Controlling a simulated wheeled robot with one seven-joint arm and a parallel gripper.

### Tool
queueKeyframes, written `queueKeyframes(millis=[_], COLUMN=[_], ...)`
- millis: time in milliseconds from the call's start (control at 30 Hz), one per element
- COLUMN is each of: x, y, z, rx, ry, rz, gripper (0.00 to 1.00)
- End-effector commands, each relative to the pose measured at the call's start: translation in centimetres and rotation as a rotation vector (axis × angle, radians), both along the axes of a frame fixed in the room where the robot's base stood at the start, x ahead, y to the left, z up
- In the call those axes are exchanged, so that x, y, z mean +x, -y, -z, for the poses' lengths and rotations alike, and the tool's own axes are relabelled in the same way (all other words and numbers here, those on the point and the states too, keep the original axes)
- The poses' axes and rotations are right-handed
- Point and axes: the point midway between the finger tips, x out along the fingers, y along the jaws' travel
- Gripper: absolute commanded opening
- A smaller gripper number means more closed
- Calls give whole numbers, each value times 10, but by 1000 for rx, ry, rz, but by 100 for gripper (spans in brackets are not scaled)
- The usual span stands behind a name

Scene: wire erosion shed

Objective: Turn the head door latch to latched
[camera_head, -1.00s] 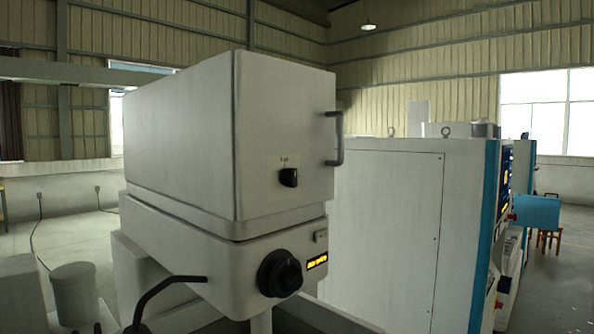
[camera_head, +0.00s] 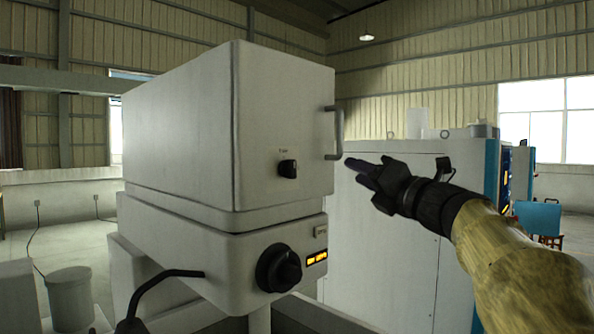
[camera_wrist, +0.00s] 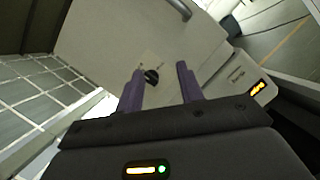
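The head door latch (camera_head: 288,169) is a small black knob on the front face of the white machine head (camera_head: 285,120), under a small printed label. It also shows in the wrist view (camera_wrist: 152,76), between the fingers and beyond their tips. My gripper (camera_head: 356,171) is in front of the machine, to the right of the latch in the head view and apart from it. In the wrist view its two purple fingers (camera_wrist: 159,72) are spread with nothing between them. The grey door handle (camera_head: 338,133) is on the right edge of the head's front face.
Below the head are a large black round knob (camera_head: 279,268) and a lit yellow display (camera_head: 316,258). A black curved lever (camera_head: 165,280) sticks out at lower left. A large white cabinet (camera_head: 385,240) stands behind my arm on the right.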

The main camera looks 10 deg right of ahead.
Motion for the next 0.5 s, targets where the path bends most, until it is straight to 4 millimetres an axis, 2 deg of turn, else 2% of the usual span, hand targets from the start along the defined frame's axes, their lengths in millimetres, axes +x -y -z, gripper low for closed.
queueKeyframes(millis=[33, 100, 200, 333, 500], x=[-15, -34, -54, -66, -67], y=[-3, -8, -11, -12, -12], z=[-11, -20, -22, -21, -22], rx=[-164, -380, -604, -734, -743], ry=[49, 93, 122, 130, 130], rz=[-19, -48, -79, -100, -104], gripper=[37, 37, 37, 37, 37])
